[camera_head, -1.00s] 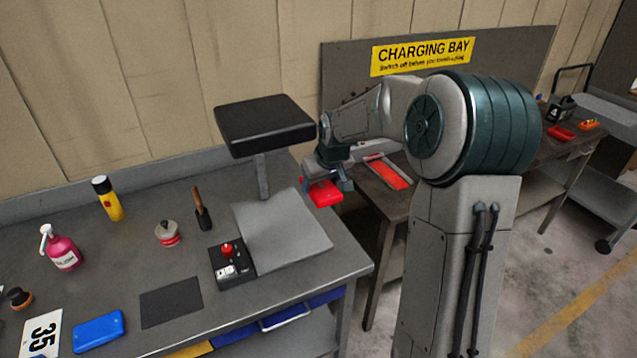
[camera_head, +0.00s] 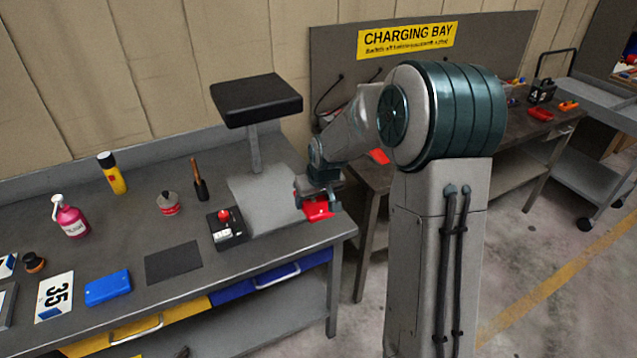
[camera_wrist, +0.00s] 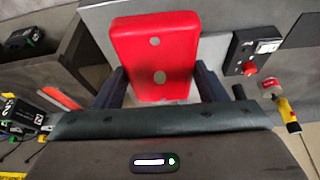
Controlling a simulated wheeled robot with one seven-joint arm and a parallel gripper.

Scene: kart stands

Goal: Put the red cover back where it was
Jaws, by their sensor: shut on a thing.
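The red cover (camera_wrist: 155,50) is a flat red block with two pale round spots, seen large between the fingers in the wrist view. It also shows in the head view (camera_head: 319,209). My gripper (camera_wrist: 160,88) is shut on it by its sides. In the head view my gripper (camera_head: 318,196) holds it by the right end of the workbench, right of the grey base plate (camera_head: 270,205) of the black-topped stand (camera_head: 257,98). I cannot tell its exact height above the bench.
A black switch box (camera_head: 228,230) with a red knob sits left of the plate. A red-capped container (camera_head: 168,203), a brush (camera_head: 200,182) and a yellow bottle (camera_head: 112,174) stand farther left. A second bench with a charging bay sign (camera_head: 405,41) is behind my arm.

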